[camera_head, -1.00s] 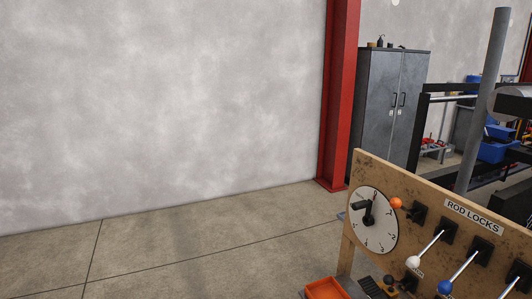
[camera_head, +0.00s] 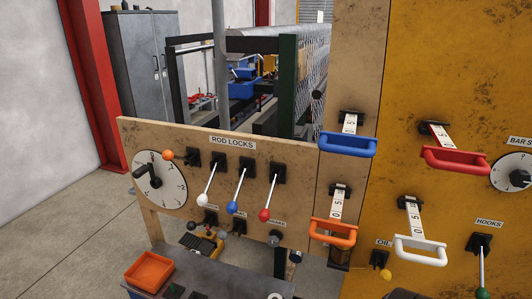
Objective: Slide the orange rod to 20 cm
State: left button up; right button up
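The orange rod's handle (camera_head: 334,233) is on the narrow tan panel at centre right. Its white number scale (camera_head: 338,203) sticks out of a black bracket, with a 5 and a 0 visible; the exact reading is too small to tell. Under the ROD LOCKS label (camera_head: 232,142), the orange-knobbed lever (camera_head: 168,155) points left, roughly level. The white-knobbed (camera_head: 202,199), blue-knobbed (camera_head: 232,207) and red-knobbed (camera_head: 265,214) levers hang down. Neither of my grippers is in view.
A blue handle (camera_head: 348,145) sits above the orange one. Red (camera_head: 456,160) and white (camera_head: 420,250) handles are on the yellow panel at right. A dial (camera_head: 160,184) is at the lock board's left. An orange tray (camera_head: 149,270) lies on the bench below. Open floor lies left.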

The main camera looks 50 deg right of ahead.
aim_at(334, 224)
jog(key=z, duration=2)
